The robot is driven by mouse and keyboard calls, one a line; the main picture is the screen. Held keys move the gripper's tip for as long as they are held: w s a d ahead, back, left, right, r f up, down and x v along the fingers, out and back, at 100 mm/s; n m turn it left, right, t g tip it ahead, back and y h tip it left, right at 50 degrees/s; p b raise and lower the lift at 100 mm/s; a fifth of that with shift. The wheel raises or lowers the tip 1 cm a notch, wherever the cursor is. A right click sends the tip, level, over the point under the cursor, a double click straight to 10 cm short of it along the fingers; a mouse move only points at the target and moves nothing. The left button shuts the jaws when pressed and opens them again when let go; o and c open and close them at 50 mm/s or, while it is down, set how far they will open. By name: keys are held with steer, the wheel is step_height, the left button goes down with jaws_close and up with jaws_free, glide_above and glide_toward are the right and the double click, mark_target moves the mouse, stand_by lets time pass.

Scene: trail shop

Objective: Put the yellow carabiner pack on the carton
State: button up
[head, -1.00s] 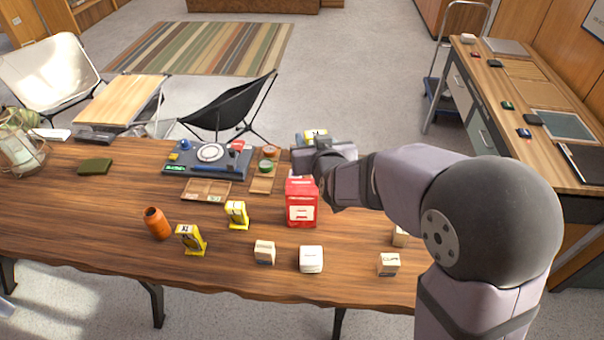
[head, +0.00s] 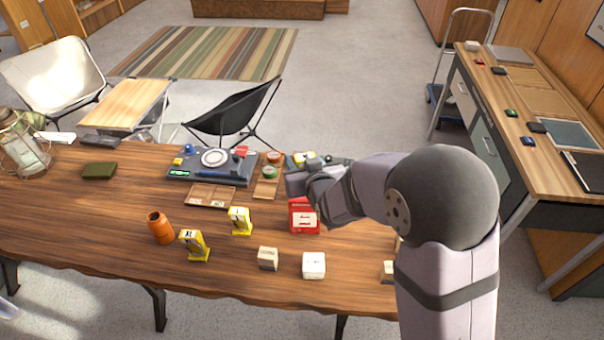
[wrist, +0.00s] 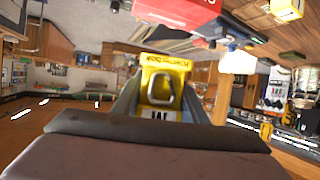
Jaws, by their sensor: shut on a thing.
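In the head view only a bit of this pack (head: 308,156) shows above my gripper (head: 298,172). The red carton (head: 304,216) with a white label stands on the table, partly covered by my wrist. It also shows at the top of the wrist view (wrist: 178,9), apart from the pack. The held pack looks higher than the carton and behind it; the exact gap is unclear.
Small white boxes (head: 314,265) (head: 267,258) stand in front. The table's left front is clear.

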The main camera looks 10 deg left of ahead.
steer(key=shift+f+p, duration=0.4)
steer(key=shift+f, duration=1.95)
steer(key=shift+f, duration=0.1)
steer(key=shift+f, duration=0.1)
steer(key=o, duration=1.1)
steer(key=shift+o, duration=0.2)
steer(key=p+v, duration=0.4)
steer(key=v, duration=0.6)
steer(key=shift+r+p, duration=0.35)
